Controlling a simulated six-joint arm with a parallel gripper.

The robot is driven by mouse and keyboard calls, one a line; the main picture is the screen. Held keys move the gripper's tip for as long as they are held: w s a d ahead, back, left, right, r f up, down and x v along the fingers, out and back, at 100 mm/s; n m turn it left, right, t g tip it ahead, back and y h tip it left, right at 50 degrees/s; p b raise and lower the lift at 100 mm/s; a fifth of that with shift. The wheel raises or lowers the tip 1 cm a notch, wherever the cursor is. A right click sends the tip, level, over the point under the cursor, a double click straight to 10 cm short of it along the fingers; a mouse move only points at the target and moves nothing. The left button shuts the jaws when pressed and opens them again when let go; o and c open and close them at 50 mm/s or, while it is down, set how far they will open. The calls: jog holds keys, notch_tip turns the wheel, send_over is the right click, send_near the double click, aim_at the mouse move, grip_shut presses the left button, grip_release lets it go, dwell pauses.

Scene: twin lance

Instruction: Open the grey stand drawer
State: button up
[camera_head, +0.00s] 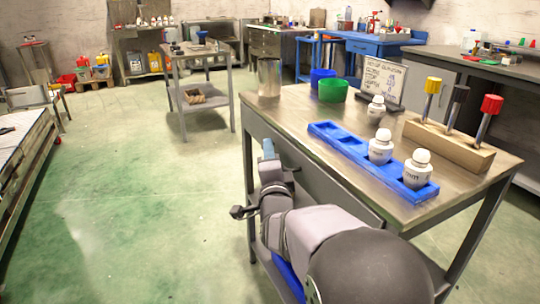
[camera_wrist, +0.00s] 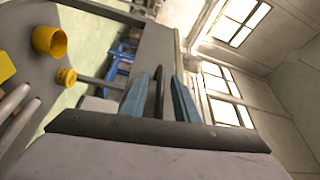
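The grey stand (camera_head: 300,110) is on the right in the head view, with a metal top. Its grey drawer front (camera_head: 325,187) runs along the side below the top, partly hidden by my arm; I cannot tell whether it is fully closed. My gripper (camera_head: 268,150) is at this front, its blue fingers pointing up. In the wrist view my gripper (camera_wrist: 159,92) has its two blue fingers apart. A dark bar (camera_wrist: 159,88), which looks like the drawer handle, stands between them, with visible gaps on both sides.
On the stand top are a blue tray (camera_head: 350,145) with white bottles, a wooden block (camera_head: 450,146) with coloured-knob tools, a green cup (camera_head: 332,90), a metal cup (camera_head: 269,77) and a sign (camera_head: 382,80). The green floor (camera_head: 150,190) left of the stand is clear.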

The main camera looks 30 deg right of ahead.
grip_shut()
jog(key=shift+a, duration=0.1)
jog(key=a, duration=2.4)
jog(key=shift+p, duration=0.4)
grip_release()
